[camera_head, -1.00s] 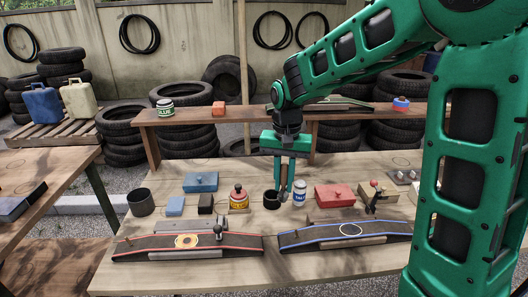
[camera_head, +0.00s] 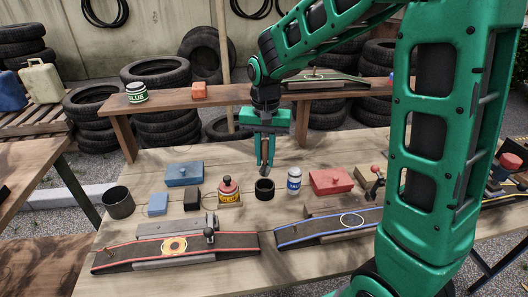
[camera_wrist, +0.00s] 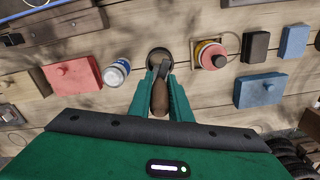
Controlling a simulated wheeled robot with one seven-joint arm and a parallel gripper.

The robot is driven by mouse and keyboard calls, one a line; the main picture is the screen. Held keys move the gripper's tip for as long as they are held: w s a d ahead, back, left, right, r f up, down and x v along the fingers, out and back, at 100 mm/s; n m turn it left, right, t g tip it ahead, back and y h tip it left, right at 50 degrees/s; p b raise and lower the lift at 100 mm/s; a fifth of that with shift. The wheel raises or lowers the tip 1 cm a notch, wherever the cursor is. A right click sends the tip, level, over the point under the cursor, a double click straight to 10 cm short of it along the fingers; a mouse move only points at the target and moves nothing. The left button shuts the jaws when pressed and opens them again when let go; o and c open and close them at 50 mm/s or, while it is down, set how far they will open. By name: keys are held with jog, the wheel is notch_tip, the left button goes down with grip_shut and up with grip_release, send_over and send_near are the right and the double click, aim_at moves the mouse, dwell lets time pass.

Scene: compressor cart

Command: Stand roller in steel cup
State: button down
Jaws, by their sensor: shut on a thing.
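My gripper (camera_head: 265,168) points down above the bench and is shut on the roller (camera_wrist: 160,98). In the wrist view the roller shows a brown handle between the fingers and a narrow grey end beyond them. That end overlaps the mouth of a small dark round cup (camera_wrist: 153,56), which also shows below the fingers in the head view (camera_head: 264,190). I cannot tell whether the end is above the rim or inside it. A larger dark grey cup (camera_head: 118,204) stands at the bench's left. I cannot tell from its look which cup is steel.
Red (camera_head: 328,182) and blue (camera_head: 184,174) lidded boxes stand near. Two ramps (camera_head: 172,250) (camera_head: 330,229) lie in front. A raised shelf (camera_head: 225,103) runs behind.

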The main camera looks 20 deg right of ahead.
aim_at(265, 176)
jog(key=shift+f, duration=3.3)
jog(key=shift+s+f, duration=0.15)
jog(key=shift+f, duration=0.35)
jog(key=c, duration=1.1)
grip_release()
jog(key=shift+r, duration=0.15)
jog(key=shift+r, duration=3.4)
